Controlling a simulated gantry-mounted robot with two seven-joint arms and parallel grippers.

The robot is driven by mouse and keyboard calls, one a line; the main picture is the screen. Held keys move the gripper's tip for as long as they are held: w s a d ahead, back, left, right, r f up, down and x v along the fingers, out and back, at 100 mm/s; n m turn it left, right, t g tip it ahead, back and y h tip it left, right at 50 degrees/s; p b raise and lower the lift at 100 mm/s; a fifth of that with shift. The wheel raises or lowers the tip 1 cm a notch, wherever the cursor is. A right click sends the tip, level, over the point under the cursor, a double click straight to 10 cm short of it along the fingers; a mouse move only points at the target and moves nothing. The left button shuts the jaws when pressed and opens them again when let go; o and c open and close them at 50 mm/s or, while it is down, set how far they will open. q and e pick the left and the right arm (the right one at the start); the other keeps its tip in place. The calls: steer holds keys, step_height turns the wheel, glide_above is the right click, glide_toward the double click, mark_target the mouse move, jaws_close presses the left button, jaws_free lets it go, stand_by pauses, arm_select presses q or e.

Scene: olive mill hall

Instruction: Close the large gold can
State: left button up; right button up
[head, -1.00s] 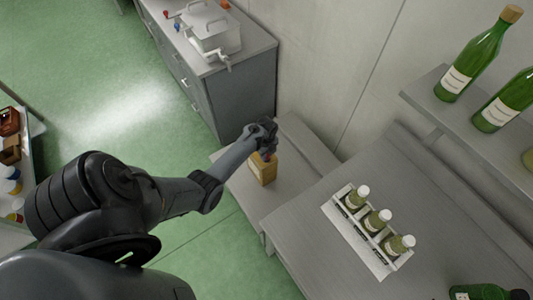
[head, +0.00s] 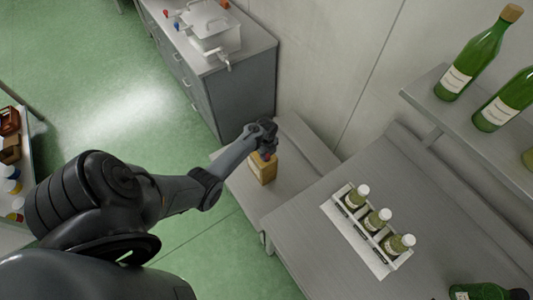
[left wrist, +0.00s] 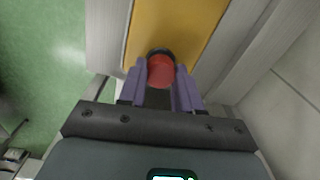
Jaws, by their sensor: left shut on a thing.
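The large gold can (head: 264,172) stands on a low grey bench below my left gripper in the head view. Its flat gold top (left wrist: 180,25) fills the upper middle of the left wrist view. My left gripper (head: 266,152) is shut on a red cap (left wrist: 161,71), which sits between its two purple fingers. A dark ring shows at the far side of the cap, at the can's top. The fingers hide part of the cap, and I cannot tell how far it is seated. My right gripper is in neither view.
The low bench (head: 240,187) has free room around the can. A higher grey table (head: 310,245) to the right holds a rack with three small bottles (head: 378,220). Green bottles (head: 478,55) stand on a wall shelf. A metal tank (head: 215,35) stands on the back cabinet.

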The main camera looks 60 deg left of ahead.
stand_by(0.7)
arm_select(q)
steer(key=o, duration=1)
steer(key=shift+c, duration=1.2)
